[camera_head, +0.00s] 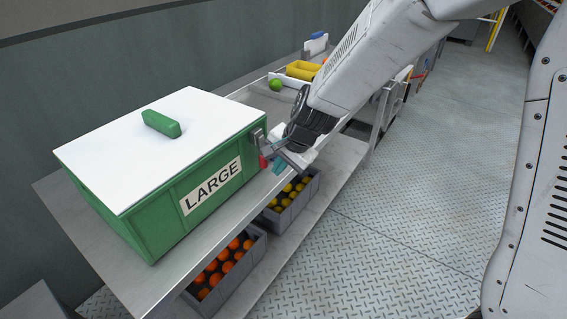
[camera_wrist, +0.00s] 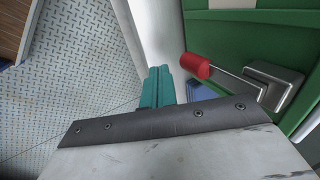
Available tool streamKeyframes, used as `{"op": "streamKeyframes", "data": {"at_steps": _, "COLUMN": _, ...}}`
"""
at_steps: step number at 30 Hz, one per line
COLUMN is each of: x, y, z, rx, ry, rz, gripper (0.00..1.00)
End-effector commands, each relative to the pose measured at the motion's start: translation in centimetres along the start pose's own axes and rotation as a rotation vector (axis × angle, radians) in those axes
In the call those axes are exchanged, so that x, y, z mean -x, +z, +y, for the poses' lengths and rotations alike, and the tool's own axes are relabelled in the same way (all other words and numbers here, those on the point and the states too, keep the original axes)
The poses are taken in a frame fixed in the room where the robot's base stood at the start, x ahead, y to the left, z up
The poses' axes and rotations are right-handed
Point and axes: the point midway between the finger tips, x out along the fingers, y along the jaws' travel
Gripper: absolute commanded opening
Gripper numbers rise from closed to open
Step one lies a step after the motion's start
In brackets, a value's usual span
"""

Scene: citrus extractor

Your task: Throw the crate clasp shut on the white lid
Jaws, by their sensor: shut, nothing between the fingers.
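A green crate (camera_head: 163,217) marked LARGE stands on the metal shelf, with a white lid (camera_head: 110,148) lying flat on top and a green handle (camera_head: 162,124) on the lid. The metal clasp (camera_head: 258,139) is on the crate's right end, with its red-tipped lever hanging low. In the wrist view the clasp's red grip (camera_wrist: 197,65) and metal lever (camera_wrist: 238,84) lie against the green wall, right of my fingers. My gripper (camera_head: 278,166) is shut and empty beside the clasp. Its teal fingers (camera_wrist: 159,86) appear apart from the red grip. Contact is hard to judge in the head view.
Grey bins of oranges (camera_head: 226,268) and yellow fruit (camera_head: 291,200) sit on the lower shelf. A green fruit (camera_head: 275,85) and a yellow item (camera_head: 302,70) lie farther back on the counter. The patterned metal floor (camera_head: 420,190) at right is open.

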Motion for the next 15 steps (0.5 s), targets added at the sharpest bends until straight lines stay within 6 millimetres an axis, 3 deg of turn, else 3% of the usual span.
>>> {"op": "streamKeyframes", "data": {"at_steps": 15, "x": -1.15, "y": -0.03, "z": -0.61, "rx": -0.001, "ry": -0.001, "rz": 0.001, "gripper": 0.00}}
